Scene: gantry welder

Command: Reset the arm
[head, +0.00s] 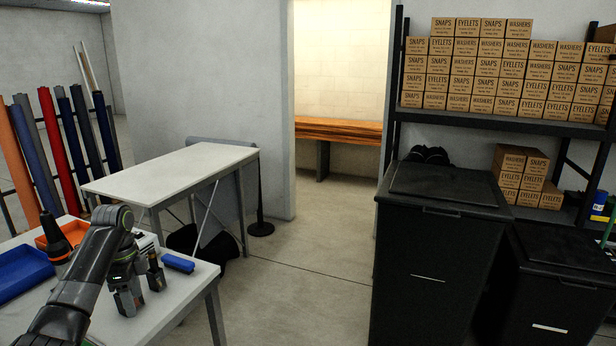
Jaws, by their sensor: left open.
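My left arm comes in from the lower left and reaches over the white table (192,296). My left gripper (143,300) points down at its end, low over the table, with its fingers apart. I see nothing held between the fingers. A blue block-like item (178,263) lies on the table just right of the gripper. A blue tray (22,272) sits at the left edge. My right arm and gripper are not in view.
A second white table (185,168) stands behind. Coloured rolls (60,145) lean at the left. Tall black bins (440,250) and a shelf (500,122) of small cartons (480,65) fill the right. Open floor (290,285) leads to a doorway with a wooden bench (340,130).

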